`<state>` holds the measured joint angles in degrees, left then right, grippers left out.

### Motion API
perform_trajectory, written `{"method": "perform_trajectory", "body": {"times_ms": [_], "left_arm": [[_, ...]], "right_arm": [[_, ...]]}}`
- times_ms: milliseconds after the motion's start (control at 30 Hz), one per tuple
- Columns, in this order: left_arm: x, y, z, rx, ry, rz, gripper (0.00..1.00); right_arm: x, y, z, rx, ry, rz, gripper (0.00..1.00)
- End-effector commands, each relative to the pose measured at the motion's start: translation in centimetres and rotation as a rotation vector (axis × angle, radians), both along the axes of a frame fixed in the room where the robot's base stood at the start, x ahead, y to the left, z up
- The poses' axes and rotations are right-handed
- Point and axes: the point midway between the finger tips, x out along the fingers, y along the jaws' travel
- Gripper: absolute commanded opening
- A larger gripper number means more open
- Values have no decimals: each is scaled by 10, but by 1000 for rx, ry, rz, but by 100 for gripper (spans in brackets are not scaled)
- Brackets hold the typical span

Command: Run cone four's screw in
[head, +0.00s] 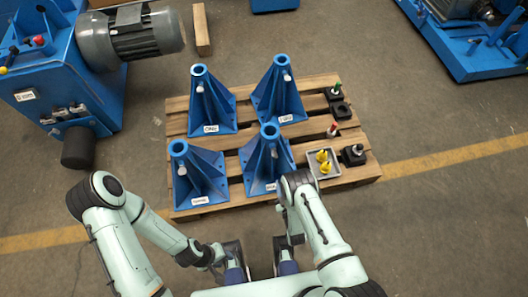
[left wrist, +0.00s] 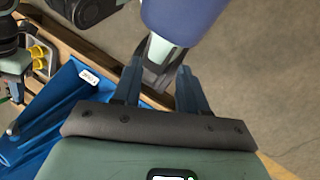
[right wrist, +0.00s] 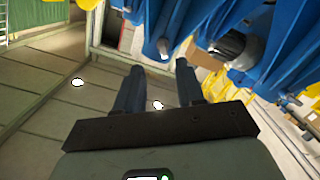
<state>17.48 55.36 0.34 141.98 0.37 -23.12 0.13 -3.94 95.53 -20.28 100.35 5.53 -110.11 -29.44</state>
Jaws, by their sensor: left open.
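Four blue cones stand on the pallet: far left (head: 213,100), far right (head: 280,92), near left (head: 197,175) and near right (head: 265,158). Their labels are too small to read surely. Each has a pale-ended screw high on its side, as on the near right cone (head: 274,152). My right arm partly covers that cone's label. My left gripper (left wrist: 158,92) is open and empty, off the pallet's near edge; a blue cone (left wrist: 50,115) shows at the left of its view. My right gripper (right wrist: 158,85) is open and empty, also near my body.
The wooden pallet (head: 230,198) also carries a grey tray (head: 325,170) with yellow pieces, dark blocks (head: 353,155) and a red-topped piece (head: 333,129). A blue machine with a grey motor (head: 130,35) stands at left. Bare floor (head: 440,210) lies right of the pallet.

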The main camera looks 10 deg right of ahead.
Motion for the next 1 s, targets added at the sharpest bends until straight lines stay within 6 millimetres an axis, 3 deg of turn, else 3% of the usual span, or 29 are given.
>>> {"method": "perform_trajectory", "body": {"times_ms": [333,867,1000], "left_arm": [[14,5,-24,17,-43,15,43],[88,34,-105,101,-250,90,43],[97,39,-105,113,-275,100,43]], "right_arm": [[7,7,4,-36,-90,27,38],[29,9,1,-30,-87,28,38],[63,10,6,-31,-92,27,38]]}}
